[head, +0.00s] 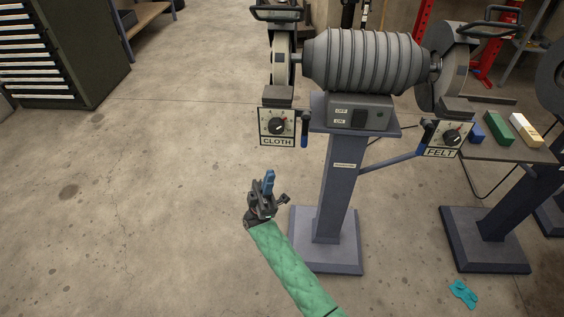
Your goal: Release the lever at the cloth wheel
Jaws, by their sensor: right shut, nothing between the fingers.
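The buffing machine stands ahead of me on a grey pedestal (338,185). Its cloth wheel (281,68) is at the left end, partly covered by a guard with a black handle on top. Below it hangs a panel marked CLOTH (278,127) with a dial. The cloth lever (305,130), with a dark blue grip, hangs down at the panel's right edge. My right gripper (268,181), at the end of a green-sleeved arm, is shut and empty. In the picture it is below the CLOTH panel and left of the pedestal, apart from the lever. My left gripper is not in view.
A felt wheel (450,80) with a FELT panel (444,139) is at the right end. A switch box (359,113) sits under the ribbed motor housing (365,62). Coloured bars lie on a table at right. A teal cloth (463,293) lies on the floor.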

